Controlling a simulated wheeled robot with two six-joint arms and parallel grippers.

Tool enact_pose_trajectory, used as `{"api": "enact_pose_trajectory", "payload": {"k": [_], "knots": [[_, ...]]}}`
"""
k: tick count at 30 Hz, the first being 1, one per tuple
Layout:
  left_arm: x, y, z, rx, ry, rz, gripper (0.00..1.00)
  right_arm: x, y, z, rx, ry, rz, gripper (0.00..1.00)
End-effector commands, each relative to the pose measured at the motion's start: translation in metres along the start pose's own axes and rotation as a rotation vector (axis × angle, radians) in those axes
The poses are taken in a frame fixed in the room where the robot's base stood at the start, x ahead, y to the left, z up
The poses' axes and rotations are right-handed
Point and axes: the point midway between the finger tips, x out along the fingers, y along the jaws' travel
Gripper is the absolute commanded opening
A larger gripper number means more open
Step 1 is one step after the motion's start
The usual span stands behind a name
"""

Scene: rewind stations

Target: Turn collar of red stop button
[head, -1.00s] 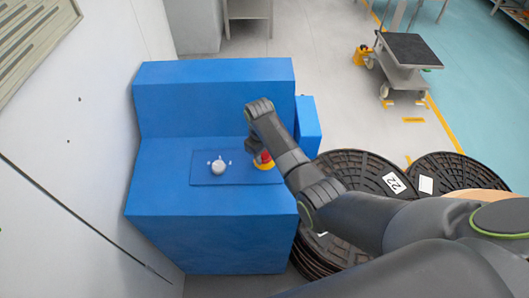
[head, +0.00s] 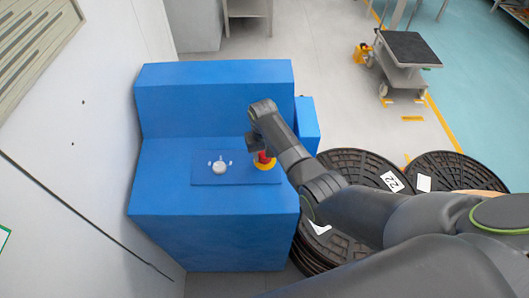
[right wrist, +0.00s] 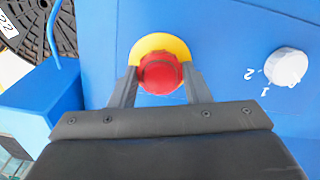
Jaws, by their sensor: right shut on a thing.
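The red stop button (head: 264,156) sits on a yellow round backing on the blue console's panel, partly hidden by my right gripper (head: 256,143). In the right wrist view the red button (right wrist: 160,73) is near the middle, with the yellow backing (right wrist: 161,42) showing above it. My right gripper's two grey fingers (right wrist: 159,78) stand on either side of the red part and are shut on it. The collar cannot be told apart from the button's head. My left gripper is not in view.
A white rotary knob (head: 219,167) with marks sits left of the button; it also shows in the wrist view (right wrist: 285,66). The blue console (head: 240,230) stands beside a grey wall (head: 90,130). Black round reels (head: 365,168) lie right of it. A cart (head: 405,52) stands farther back.

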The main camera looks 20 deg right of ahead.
Motion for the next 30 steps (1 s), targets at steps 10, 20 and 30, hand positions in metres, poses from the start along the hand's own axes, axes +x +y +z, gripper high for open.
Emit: {"api": "enact_pose_trajectory", "payload": {"k": [10, 20, 30], "knots": [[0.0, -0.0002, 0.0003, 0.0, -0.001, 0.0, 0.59, -0.0005, 0.0007, -0.0006, 0.107, 0.002, -0.01, 0.2], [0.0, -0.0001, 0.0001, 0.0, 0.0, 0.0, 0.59, -0.0005, 0.0007, -0.0008, 0.115, 0.003, -0.011, 0.2], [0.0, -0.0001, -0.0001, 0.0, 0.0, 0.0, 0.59, -0.0004, 0.0005, -0.0006, 0.114, 0.003, -0.011, 0.65]]}}
